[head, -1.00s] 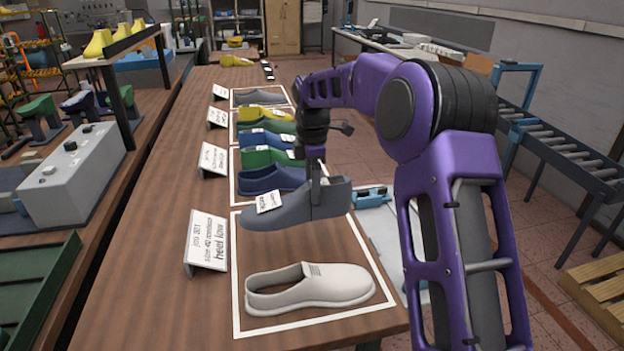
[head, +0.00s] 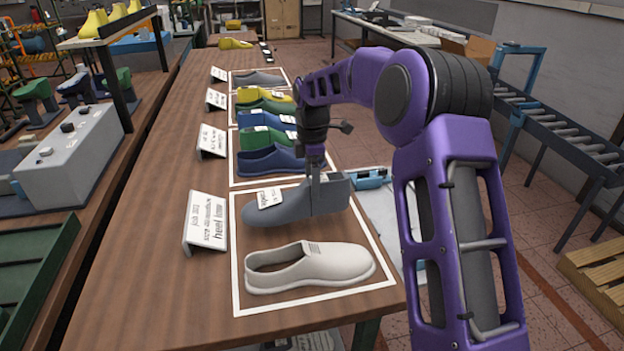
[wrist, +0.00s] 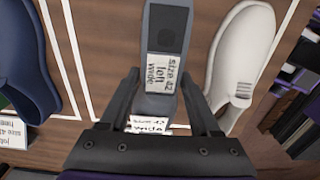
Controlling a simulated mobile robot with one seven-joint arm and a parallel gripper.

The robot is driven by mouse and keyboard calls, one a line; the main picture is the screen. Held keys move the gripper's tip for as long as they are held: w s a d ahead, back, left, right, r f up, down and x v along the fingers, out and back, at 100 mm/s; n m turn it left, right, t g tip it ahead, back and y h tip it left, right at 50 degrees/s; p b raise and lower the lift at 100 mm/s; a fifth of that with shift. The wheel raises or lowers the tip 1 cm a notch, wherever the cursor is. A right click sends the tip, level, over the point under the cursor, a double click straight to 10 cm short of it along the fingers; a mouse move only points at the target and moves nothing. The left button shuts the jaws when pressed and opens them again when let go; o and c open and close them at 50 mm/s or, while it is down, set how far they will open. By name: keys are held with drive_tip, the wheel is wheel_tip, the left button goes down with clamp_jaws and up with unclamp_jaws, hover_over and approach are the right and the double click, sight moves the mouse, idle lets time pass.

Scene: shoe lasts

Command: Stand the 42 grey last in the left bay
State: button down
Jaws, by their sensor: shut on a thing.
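The grey last (head: 290,205) is in my gripper (head: 315,178), with its toe to the left and its heel to the right in the head view. In the wrist view the grey last (wrist: 166,30) lies between the fingers of my gripper (wrist: 165,85), and its label reads size 42, left, wide. It is in or just above the nearest white-outlined bay (head: 238,300), behind a white shoe (head: 308,267). I cannot tell whether its sole touches the table. The white shoe also shows in the wrist view (wrist: 240,55), right of the last and apart from it.
A sign (head: 206,222) reading heel low stands left of the nearest bay. Behind it, another bay holds a dark blue last (head: 270,160) and green and blue ones. Farther bays hold more lasts. The wooden table (head: 150,270) is clear at the left.

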drive_tip(key=shift+f+b, duration=0.65)
drive_tip(key=shift+f, duration=1.4)
drive_tip(key=shift+f, duration=0.2)
drive_tip(key=shift+c, duration=0.5)
unclamp_jaws()
drive_tip(key=shift+o, duration=0.3)
drive_tip(key=shift+d+f, duration=0.1)
wheel_tip(320, 180, up, 18)
drive_tip(key=p, duration=0.2)
drive_tip(key=shift+f, duration=0.2)
drive_tip(key=shift+w, duration=0.1)
